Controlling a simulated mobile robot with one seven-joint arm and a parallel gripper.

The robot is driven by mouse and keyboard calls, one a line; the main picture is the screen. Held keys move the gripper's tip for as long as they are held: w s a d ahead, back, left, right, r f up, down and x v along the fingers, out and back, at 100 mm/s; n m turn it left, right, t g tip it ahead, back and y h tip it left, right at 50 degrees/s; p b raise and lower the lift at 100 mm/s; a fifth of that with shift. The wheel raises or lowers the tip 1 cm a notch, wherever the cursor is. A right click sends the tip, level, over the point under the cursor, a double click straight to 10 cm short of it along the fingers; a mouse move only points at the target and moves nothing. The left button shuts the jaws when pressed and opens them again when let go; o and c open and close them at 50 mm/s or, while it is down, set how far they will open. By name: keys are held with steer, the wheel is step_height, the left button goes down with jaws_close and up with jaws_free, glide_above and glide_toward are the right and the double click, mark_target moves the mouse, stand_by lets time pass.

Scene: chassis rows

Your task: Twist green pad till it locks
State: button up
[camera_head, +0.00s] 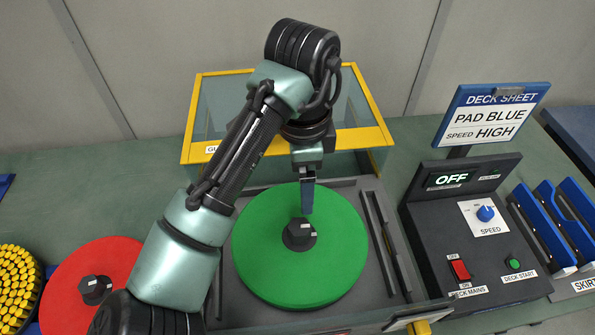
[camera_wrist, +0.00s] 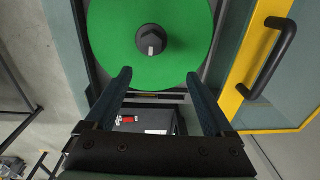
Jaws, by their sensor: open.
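The green pad (camera_head: 263,248) is a large round disc lying in a dark grey bay on the bench. A dark hub knob (camera_head: 299,235) with a pale mark sits at its centre. In the wrist view the green pad (camera_wrist: 112,40) and its hub knob (camera_wrist: 151,41) are ahead of the fingertips. My gripper (camera_head: 307,212) is above the pad, close to the hub in the head view. In the wrist view my gripper (camera_wrist: 160,76) has its two fingers apart with nothing between them. I cannot tell its exact height over the hub.
A yellow-framed guard (camera_head: 225,69) stands raised behind the bay. A red pad (camera_head: 118,262) lies left. A control box (camera_head: 425,215) at right reads OFF, with a speed knob (camera_head: 486,213), red mains switch (camera_head: 460,270) and green start button (camera_head: 513,263). A sign (camera_head: 492,115) reads PAD BLUE, SPEED HIGH.

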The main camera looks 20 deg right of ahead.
mark_target(300, 226)
steer(key=f, duration=0.9)
steer(key=s+a+f, duration=0.1)
steer(key=f, duration=0.3)
steer(key=shift+f+p, duration=0.15)
steer(key=shift+p, duration=0.2)
jaws_close()
stand_by(0.5)
